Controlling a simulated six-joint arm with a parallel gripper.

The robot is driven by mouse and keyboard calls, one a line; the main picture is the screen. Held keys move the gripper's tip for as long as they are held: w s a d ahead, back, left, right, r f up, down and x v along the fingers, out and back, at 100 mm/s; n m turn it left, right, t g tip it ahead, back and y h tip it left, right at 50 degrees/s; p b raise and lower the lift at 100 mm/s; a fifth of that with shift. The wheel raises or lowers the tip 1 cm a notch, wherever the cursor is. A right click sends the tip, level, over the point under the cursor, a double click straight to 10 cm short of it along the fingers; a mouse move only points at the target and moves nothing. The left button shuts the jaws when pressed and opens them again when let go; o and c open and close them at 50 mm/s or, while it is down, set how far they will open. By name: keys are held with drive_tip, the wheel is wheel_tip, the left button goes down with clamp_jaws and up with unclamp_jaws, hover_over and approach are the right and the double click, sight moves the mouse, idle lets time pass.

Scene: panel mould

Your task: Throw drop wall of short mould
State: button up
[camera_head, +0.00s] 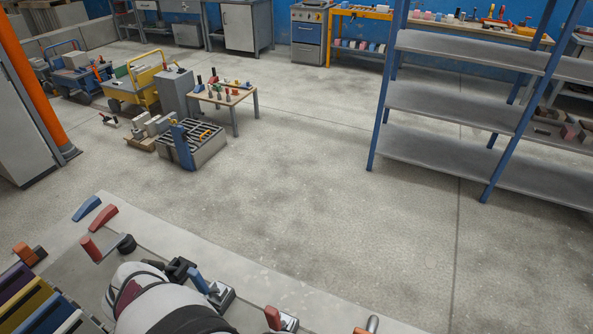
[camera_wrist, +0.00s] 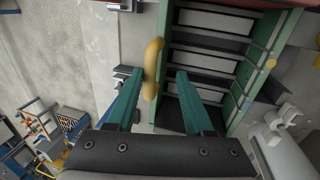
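In the wrist view, a mould (camera_wrist: 244,75) with green side walls and several pale compartments between dark bars fills the upper middle and right. A curved yellow handle (camera_wrist: 152,66) stands along its left green wall. I cannot tell whether that wall is up or dropped. My gripper (camera_wrist: 158,76) has its two teal fingers apart, one on each side of the handle's lower part, seemingly not gripping it. Whether either finger touches it is unclear. In the head view, my arm hides the gripper's fingertips and most of the mould.
Clamp-like fittings with a blue lever (camera_head: 198,281) and a red lever (camera_head: 272,317) stand on the pale bench top (camera_head: 160,238). Blue and red wedges (camera_head: 103,218) lie at its left. A grey shelf rack (camera_head: 440,105) stands beyond, with open floor between.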

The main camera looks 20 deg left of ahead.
idle(0.3)
drive_tip(key=v, duration=0.7)
drive_tip(key=shift+r, duration=0.3)
drive_tip(key=w+d+r+m+g, duration=0.1)
drive_tip(key=w+d+m, duration=0.2)
drive_tip(key=d, duration=0.3)
drive_tip(key=w+d+r+m, duration=0.1)
drive_tip(key=w+d+m, duration=0.25)
drive_tip(key=d, duration=0.25)
drive_tip(key=s+d+m+g+y, duration=0.1)
drive_tip(key=s+d+m, duration=0.2)
drive_tip(key=d+m, duration=0.5)
drive_tip(key=s+d+f+m, duration=0.1)
drive_tip(key=s+d+m, duration=0.3)
drive_tip(key=d+m, duration=0.5)
drive_tip(key=d, duration=0.3)
drive_tip(key=shift+d+g+y, duration=0.15)
drive_tip(key=shift+g+y, duration=0.25)
